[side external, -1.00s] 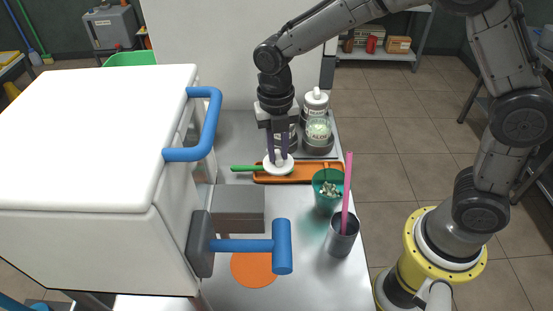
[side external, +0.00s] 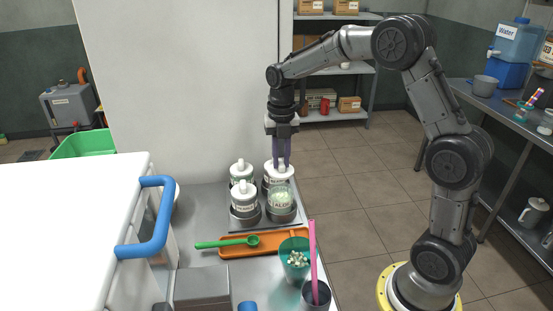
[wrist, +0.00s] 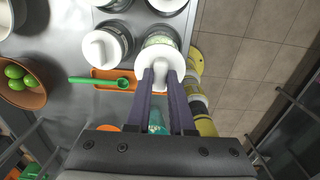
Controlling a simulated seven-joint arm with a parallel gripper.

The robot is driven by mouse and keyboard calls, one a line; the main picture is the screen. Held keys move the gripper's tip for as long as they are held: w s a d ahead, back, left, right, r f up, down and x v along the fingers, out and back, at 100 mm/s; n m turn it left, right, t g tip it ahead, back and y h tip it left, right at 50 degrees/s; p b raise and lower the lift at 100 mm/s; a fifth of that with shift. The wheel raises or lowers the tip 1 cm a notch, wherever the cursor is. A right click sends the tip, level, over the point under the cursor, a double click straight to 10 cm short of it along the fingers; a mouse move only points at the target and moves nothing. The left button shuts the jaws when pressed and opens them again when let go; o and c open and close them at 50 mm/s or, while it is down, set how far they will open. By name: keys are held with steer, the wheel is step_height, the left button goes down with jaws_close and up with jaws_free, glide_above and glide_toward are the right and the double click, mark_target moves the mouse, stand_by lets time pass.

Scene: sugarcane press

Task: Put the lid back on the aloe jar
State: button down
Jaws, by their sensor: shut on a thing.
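My gripper (side external: 281,163) is shut on the knob of a white lid (side external: 270,168) and holds it over the jar group. It also shows in the wrist view (wrist: 160,76), with the lid (wrist: 166,58) between the fingertips. The aloe jar (side external: 281,200), labelled ALOE, is the front right jar and stands upright in a dark holder. Its light green top is uncovered. In the wrist view the lid overlaps the near part of the aloe jar (wrist: 160,41), whose green far part shows beyond it. The exact gap between lid and jar cannot be told.
Two white-lidded jars stand left of it (side external: 241,171) (side external: 244,196); another behind is partly hidden. In front lie an orange tray (side external: 280,243) with a green spoon (side external: 240,242), a green cup (side external: 295,262) and a metal cup with a pink straw (side external: 313,250). A white machine stands left.

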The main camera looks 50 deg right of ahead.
mark_target(281, 175)
steer(key=shift+f, duration=2.7)
steer(key=shift+f, duration=0.2)
steer(key=shift+c, duration=1.1)
jaws_free()
steer(key=shift+r, duration=3.55)
steer(key=shift+c, duration=0.3)
jaws_close()
